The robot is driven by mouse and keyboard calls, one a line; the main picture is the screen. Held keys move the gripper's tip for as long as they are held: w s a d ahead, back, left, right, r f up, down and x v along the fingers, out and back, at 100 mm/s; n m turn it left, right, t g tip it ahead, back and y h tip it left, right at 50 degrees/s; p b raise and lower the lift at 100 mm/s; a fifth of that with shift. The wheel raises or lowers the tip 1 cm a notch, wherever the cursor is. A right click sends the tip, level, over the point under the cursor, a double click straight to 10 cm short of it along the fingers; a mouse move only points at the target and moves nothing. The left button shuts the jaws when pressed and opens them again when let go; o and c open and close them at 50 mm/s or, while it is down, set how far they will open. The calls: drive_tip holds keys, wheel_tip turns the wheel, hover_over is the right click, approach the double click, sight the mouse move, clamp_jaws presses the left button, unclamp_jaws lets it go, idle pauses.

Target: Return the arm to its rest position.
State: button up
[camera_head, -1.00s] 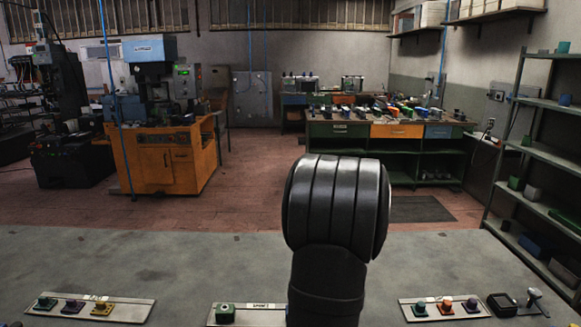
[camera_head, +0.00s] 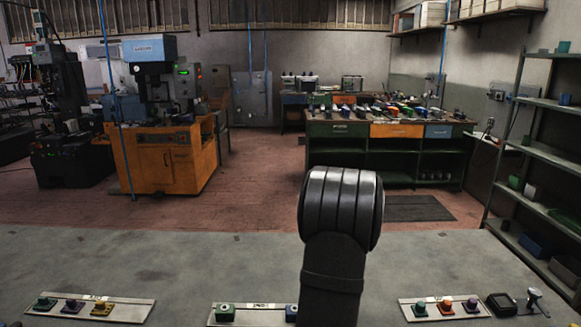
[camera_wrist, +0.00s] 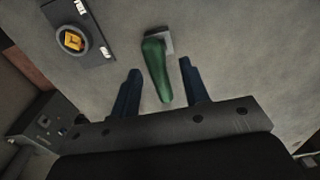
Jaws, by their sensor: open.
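My gripper (camera_wrist: 160,67) shows in the wrist view as two dark blue fingers spread wide apart. They are open, with no object clamped between them. A green-handled tool (camera_wrist: 155,66) with a grey head shows between the fingers in that picture, apart from both, over the grey surface. In the head view my black arm rises at the centre front; the gripper itself does not show there.
On the grey bench (camera_head: 200,265) lie a left plate (camera_head: 130,309), a middle plate (camera_head: 258,318) partly behind my arm, and a right plate (camera_head: 440,314), all bearing coloured pieces. A dark box (camera_head: 501,304) stands at right. The wrist view shows a dark plate (camera_wrist: 92,48) with a yellow-orange piece.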

wheel_tip(320, 180, up, 5)
idle(0.3)
wheel_tip(320, 180, down, 6)
drive_tip(key=shift+s+r, duration=0.1)
drive_tip(key=shift+r, duration=0.5)
wheel_tip(320, 180, up, 13)
drive_tip(key=shift+f, duration=0.1)
idle(0.4)
